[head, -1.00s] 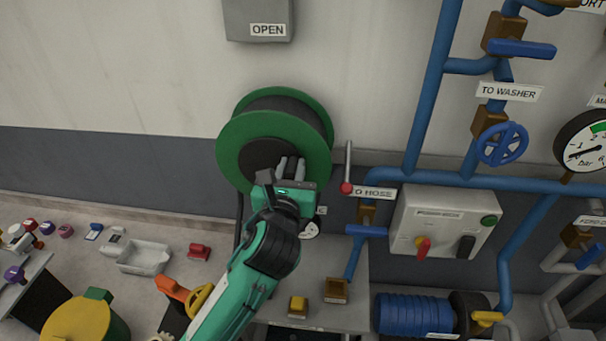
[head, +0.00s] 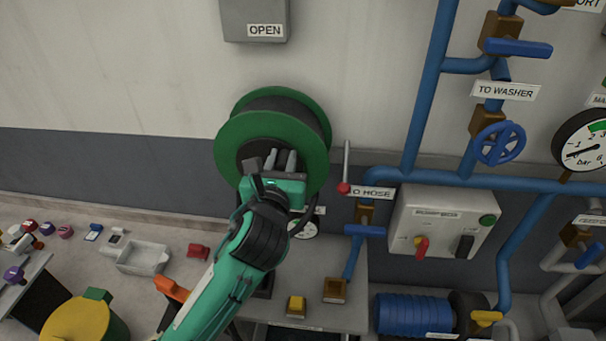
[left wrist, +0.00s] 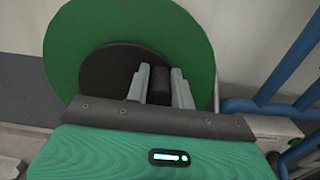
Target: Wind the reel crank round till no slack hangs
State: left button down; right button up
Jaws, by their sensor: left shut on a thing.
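The green reel (head: 230,130) with its dark drum stands against the wall in the head view. It fills the upper left of the left wrist view (left wrist: 190,45). My left gripper (head: 281,160) is in front of the reel's dark hub. In the left wrist view its two grey fingers (left wrist: 160,85) are shut on the dark crank handle (left wrist: 159,88). The rest of the crank is hidden behind my gripper. Part of a dark hose (head: 316,215) shows below the reel, right of my arm. My right gripper is not in view.
A lever with a red knob (head: 343,188) stands close right of the reel. Blue pipes (head: 425,100) and a switch box (head: 440,222) are farther right. A grey box labelled OPEN (head: 255,15) hangs above. A bench (head: 325,255) is below.

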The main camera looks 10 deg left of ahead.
aim_at(259, 147)
pick_arm(q)
jog(key=shift+a+f, duration=0.15)
jog(key=shift+a, duration=0.4)
jog(key=shift+a+r, duration=0.2)
jog(key=shift+a, duration=0.45)
jog(key=shift+a+r, duration=0.1)
jog(key=shift+a, duration=0.75)
jog(key=shift+r, duration=0.1)
jog(key=shift+a, duration=0.1)
jog(key=shift+a, duration=0.55)
